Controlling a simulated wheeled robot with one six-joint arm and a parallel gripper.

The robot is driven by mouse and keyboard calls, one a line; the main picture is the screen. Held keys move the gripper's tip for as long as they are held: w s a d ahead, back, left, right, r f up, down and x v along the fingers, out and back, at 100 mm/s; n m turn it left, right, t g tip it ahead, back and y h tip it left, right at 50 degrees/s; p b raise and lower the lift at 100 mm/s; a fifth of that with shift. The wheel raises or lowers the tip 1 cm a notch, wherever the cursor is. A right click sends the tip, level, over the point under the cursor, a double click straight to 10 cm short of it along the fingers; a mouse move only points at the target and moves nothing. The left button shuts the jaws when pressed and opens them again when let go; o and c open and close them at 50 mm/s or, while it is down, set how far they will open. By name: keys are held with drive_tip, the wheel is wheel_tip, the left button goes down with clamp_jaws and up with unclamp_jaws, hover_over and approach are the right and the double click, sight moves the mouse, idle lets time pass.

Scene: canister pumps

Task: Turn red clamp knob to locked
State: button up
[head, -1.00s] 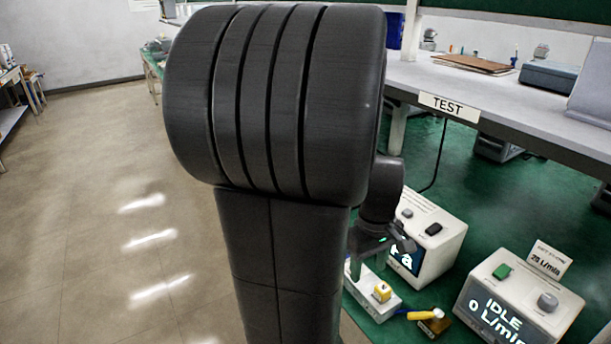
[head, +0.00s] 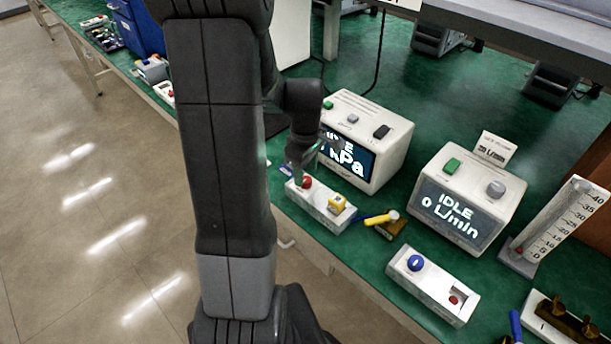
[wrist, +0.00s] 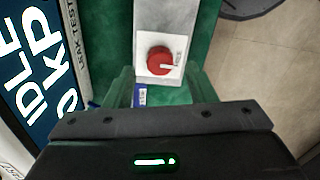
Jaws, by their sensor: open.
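The red clamp knob (head: 307,182) stands on the left end of a white block (head: 322,212). In the wrist view the knob (wrist: 158,61) is round, and its white pointer line points right, toward small sideways lettering on a white plate that I cannot read surely. A small blue label (wrist: 139,96) lies on the near side of the plate, partly hidden by my gripper. My gripper (wrist: 159,82) is open and empty, its fingers either side of the block's near end, short of the knob. In the head view my gripper (head: 300,164) is just above and beside the knob, partly hidden.
A kPa display box (head: 372,135) stands close behind, and an L/min box (head: 465,195) to the right.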

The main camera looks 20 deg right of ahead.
sight(306, 182)
drive_tip(key=shift+f, duration=1.35)
drive_tip(key=shift+c, duration=0.4)
drive_tip(key=c, duration=0.9)
